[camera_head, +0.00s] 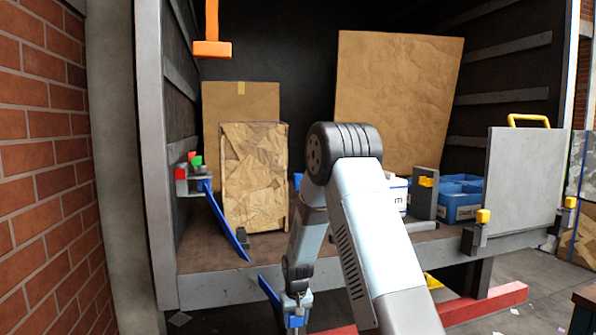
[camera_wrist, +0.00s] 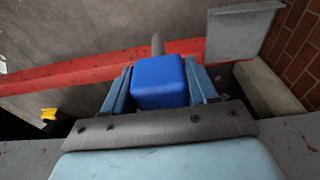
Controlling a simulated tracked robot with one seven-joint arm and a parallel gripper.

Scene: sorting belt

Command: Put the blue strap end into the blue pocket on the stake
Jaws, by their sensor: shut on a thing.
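My gripper (camera_head: 296,305) hangs low in front of the truck bed's edge in the head view. In the wrist view its two fingers (camera_wrist: 160,88) are shut on the blue strap end (camera_wrist: 158,80), a blue block. A blue strap (camera_head: 228,228) slopes down from a grey bracket with red and green parts (camera_head: 182,173) at the left wall. Another blue length (camera_head: 268,290) shows below the bed edge, beside my gripper. Whether the two lengths join is unclear. A grey stake (camera_head: 425,205) with a yellow part stands right of my arm. I cannot make out a blue pocket.
Cardboard boxes (camera_head: 250,175) and a tall leaning one (camera_head: 395,100) stand on the bed. Blue crates (camera_head: 462,200) sit right, near a grey panel (camera_head: 520,185). A red beam (camera_head: 485,302) lies below the bed. An orange piece (camera_head: 212,48) hangs upper left.

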